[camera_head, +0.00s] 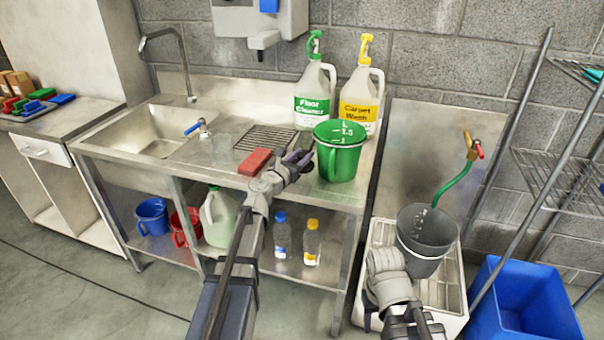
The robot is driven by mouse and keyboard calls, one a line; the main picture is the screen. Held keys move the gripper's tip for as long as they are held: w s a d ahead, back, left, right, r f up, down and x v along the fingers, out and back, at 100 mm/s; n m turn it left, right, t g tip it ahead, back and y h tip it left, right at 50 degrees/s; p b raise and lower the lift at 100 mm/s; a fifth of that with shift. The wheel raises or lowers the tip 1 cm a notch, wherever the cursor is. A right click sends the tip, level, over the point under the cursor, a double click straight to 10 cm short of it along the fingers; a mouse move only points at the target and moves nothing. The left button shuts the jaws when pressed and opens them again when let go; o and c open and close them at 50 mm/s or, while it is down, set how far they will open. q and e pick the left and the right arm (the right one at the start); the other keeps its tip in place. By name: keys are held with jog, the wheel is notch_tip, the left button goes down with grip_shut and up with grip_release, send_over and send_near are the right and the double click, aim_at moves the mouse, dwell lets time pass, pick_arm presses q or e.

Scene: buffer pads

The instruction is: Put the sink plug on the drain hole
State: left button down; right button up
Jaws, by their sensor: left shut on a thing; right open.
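The sink basin (150,136) is set in the steel counter at the left. I cannot make out its drain hole or the sink plug. My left gripper (303,160) is over the front of the counter, beside the handle of a green measuring jug (340,160). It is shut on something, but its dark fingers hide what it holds. My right gripper (412,322) is open at the bottom edge, in front of the floor sink (453,290), and partly cut off.
A red block (255,162) and a drain rack (266,137) are on the counter. Cleaner jugs (314,92) (361,95) stand behind. A grey bucket (427,238) is at the floor sink. A blue bin (520,300) and wire shelf (565,180) are at right.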

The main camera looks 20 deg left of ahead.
pick_arm(q)
jog(key=shift+f+b, duration=2.15)
jog(key=shift+f, duration=0.05)
jog(key=shift+f, duration=0.25)
jog(key=c, duration=0.5)
grip_release()
jog(key=shift+r, duration=0.1)
